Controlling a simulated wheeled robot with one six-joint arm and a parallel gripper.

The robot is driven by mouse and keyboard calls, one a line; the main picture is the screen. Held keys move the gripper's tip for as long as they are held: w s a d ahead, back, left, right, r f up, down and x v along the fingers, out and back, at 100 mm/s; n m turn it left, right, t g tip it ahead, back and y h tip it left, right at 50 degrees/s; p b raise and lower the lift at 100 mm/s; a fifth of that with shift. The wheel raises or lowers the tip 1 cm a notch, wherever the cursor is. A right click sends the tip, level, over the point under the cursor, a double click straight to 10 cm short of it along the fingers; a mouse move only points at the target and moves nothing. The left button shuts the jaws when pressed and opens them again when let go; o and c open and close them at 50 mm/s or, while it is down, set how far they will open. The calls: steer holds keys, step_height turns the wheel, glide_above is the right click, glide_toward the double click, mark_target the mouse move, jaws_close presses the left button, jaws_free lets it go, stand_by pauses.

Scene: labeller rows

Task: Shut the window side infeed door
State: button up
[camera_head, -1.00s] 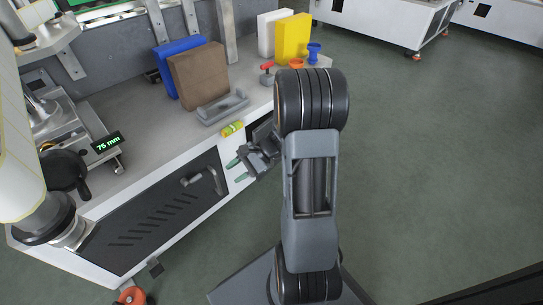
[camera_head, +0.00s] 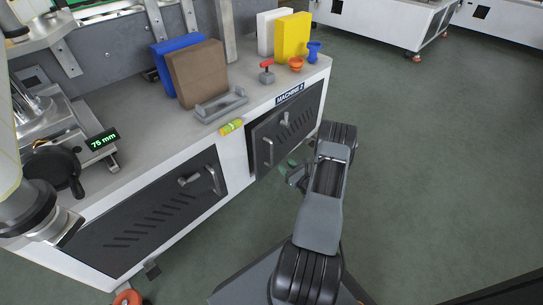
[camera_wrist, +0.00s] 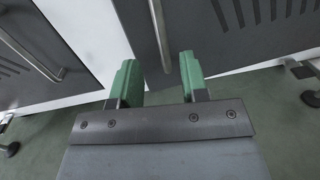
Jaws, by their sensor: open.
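The machine front has two dark slotted doors; I cannot tell from the pictures which one is the window side infeed door. The right door (camera_head: 290,122), below the "MACHINE 2" label, seems slightly ajar, its handle edge standing off the white frame. Its bar handle (camera_head: 268,151) is on the left edge, and shows in the wrist view (camera_wrist: 159,32). The left door (camera_head: 150,218) looks flush, with a handle (camera_head: 212,179) at its upper right. My gripper (camera_head: 289,168) is open and empty, low in front of the right door, with its green fingers (camera_wrist: 157,82) apart below that handle.
The worktop (camera_head: 140,112) holds a brown box (camera_head: 197,74), a blue panel, a yellow block (camera_head: 293,38), a grey tray (camera_head: 221,105) and small coloured parts. A yellow-green level (camera_head: 231,127) is at its front edge. Open floor (camera_head: 430,150) lies to the right.

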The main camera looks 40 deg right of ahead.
mark_target(272, 153)
steer(key=w+b, duration=0.1)
steer(key=w, duration=0.2)
steer(key=w+b, duration=0.1)
steer(key=w, duration=0.6)
steer(key=shift+a+b, duration=0.35)
steer(key=shift+b, duration=0.05)
steer(key=shift+c, duration=0.4)
jaws_close()
